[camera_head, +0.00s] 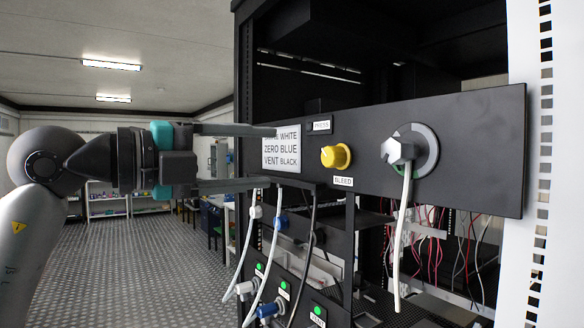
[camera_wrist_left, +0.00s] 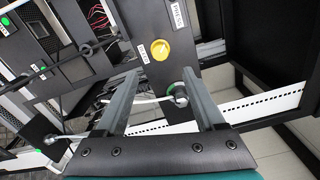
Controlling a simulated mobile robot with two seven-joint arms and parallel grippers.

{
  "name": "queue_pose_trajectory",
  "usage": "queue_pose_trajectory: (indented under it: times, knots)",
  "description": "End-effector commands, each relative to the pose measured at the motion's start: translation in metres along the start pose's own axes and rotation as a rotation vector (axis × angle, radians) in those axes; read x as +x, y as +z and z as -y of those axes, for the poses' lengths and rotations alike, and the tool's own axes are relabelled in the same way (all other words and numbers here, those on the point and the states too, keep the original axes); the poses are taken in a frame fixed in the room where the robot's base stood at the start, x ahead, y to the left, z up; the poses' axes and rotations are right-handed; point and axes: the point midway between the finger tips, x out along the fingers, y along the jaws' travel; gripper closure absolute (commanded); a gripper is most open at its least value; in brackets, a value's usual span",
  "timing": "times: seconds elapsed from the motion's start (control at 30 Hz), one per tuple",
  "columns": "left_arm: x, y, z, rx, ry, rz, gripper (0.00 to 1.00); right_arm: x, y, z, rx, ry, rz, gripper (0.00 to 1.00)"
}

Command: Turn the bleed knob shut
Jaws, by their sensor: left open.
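The yellow bleed knob (camera_head: 336,156) sits on the black panel (camera_head: 468,130), just above a label reading BLEED (camera_head: 343,181). It also shows in the left wrist view (camera_wrist_left: 160,49), beyond the fingertips. My left gripper (camera_head: 272,157) comes in from the left, fingers level and open, with nothing between them. Its tips are left of the knob and apart from it, in front of the label plate. In the left wrist view the open fingers (camera_wrist_left: 164,75) point toward the panel, with the knob past the gap. My right gripper is not in view.
A grey hex fitting (camera_head: 399,151) with a white hose (camera_head: 402,240) sits right of the knob. A label plate (camera_head: 282,148) is on the panel's left. White and dark hoses hang below. Black rack posts and a perforated white rail (camera_head: 541,200) frame the panel.

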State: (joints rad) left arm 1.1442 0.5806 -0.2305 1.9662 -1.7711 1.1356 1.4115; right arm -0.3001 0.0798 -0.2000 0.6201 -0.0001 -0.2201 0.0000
Motion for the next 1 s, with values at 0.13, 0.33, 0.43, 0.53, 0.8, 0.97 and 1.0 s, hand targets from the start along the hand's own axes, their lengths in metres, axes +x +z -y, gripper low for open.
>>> queue_pose_trajectory:
  times: [0.13,0.33,0.43,0.53,0.8,0.97,1.0]
  knots:
    - [-0.025,0.0,-0.002,-0.001,0.002,0.002,0.29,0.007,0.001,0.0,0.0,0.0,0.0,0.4]
    - [-0.04,0.0,-0.001,-0.001,0.001,0.0,0.29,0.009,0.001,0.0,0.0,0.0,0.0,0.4]
    - [-0.041,0.0,0.0,-0.001,0.001,-0.001,0.29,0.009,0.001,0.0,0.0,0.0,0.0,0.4]
    - [-0.041,0.0,0.0,-0.001,0.001,-0.002,0.29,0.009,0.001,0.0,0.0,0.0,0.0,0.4]
    - [-0.041,0.0,0.0,-0.003,0.0,-0.002,0.29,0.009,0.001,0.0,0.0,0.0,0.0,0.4]
    - [-0.029,0.005,-0.023,-0.083,-0.032,-0.052,0.29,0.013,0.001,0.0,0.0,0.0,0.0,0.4]
    - [-0.023,0.008,-0.035,-0.13,-0.054,-0.076,0.29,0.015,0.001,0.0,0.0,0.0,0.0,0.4]
